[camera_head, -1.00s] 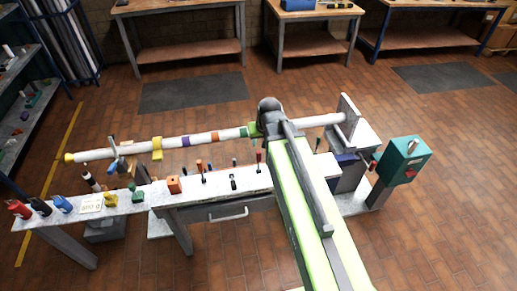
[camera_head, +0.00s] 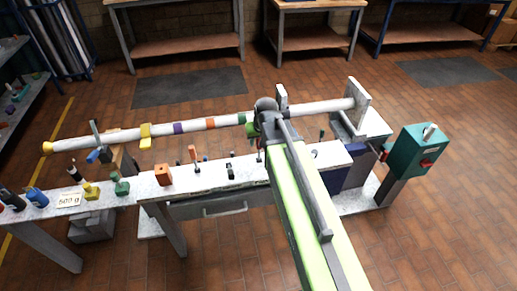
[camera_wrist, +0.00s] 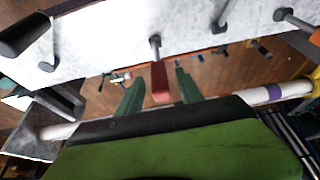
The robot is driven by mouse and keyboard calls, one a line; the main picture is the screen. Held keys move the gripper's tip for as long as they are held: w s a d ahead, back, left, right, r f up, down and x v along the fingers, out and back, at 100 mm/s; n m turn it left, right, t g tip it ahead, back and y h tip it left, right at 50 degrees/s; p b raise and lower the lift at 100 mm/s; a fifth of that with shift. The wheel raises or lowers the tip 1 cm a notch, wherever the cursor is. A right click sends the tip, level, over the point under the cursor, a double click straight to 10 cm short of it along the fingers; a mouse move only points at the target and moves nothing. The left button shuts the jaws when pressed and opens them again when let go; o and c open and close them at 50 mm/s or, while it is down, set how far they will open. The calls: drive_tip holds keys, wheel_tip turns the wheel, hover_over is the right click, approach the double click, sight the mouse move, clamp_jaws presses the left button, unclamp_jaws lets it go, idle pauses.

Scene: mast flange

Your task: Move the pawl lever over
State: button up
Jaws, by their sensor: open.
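A lever with a red handle (camera_wrist: 159,82) and a grey stem stands out from the pale bench top in the wrist view. It shows between the two green fingers of my gripper (camera_wrist: 158,92), and I cannot tell whether either finger touches it. My gripper is open. In the head view my arm hides the fingers and most of this lever. Other levers stand along the bench (camera_head: 205,180), one with an orange-red handle (camera_head: 193,154). No label shows which one is the pawl lever.
The white mast (camera_head: 100,140) with coloured bands lies behind the bench, close to my gripper. A teal box (camera_head: 408,152) stands at the right. An orange block (camera_head: 157,175) sits at the bench's left part. Open tiled floor lies in front.

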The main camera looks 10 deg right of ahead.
drive_tip(key=shift+w+f, duration=0.15)
drive_tip(key=shift+f, duration=0.45)
drive_tip(key=shift+r, duration=0.15)
clamp_jaws()
drive_tip(key=shift+a, duration=0.1)
idle(0.8)
